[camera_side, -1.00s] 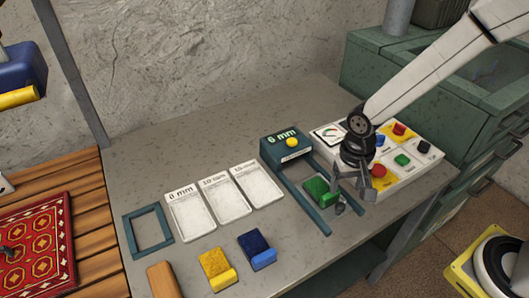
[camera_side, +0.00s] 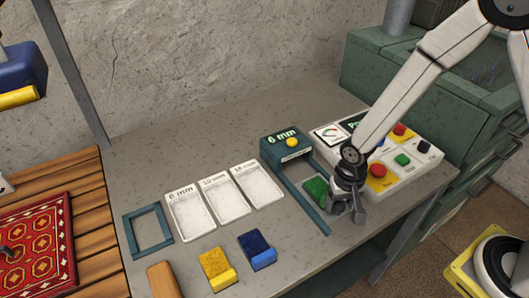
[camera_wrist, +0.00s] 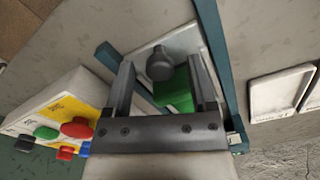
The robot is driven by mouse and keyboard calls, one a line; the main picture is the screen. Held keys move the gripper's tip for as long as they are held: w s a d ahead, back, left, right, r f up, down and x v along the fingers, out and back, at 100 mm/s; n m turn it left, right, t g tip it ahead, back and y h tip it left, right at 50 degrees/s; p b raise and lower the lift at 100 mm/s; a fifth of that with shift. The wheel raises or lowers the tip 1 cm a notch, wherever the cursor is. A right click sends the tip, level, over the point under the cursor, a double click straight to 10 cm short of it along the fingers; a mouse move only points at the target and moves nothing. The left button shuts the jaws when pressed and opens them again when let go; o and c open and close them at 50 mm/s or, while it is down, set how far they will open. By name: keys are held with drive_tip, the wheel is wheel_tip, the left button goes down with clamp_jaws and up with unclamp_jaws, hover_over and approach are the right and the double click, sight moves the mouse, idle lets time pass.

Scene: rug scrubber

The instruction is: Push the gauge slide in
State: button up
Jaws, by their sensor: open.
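The gauge (camera_side: 285,146) is a dark teal housing with a "6 mm" display and a yellow button, and two teal rails run from it toward the table's front edge. The gauge slide is a light grey plate (camera_wrist: 184,42) between the rails in the wrist view, with a grey round knob (camera_wrist: 160,64). A green block (camera_side: 315,188) sits on the slide; it also shows in the wrist view (camera_wrist: 175,92). My gripper (camera_side: 347,212) is low over the slide's front end, open, its fingers (camera_wrist: 161,66) on either side of the knob. Contact with the knob cannot be told.
A control panel (camera_side: 404,168) with coloured buttons stands close to the right of my gripper. Labelled trays (camera_side: 222,200), a yellow block (camera_side: 216,268) and a blue block (camera_side: 257,249) lie to the left. The bench's front edge is near my gripper.

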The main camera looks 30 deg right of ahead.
clamp_jaws()
idle(1.4)
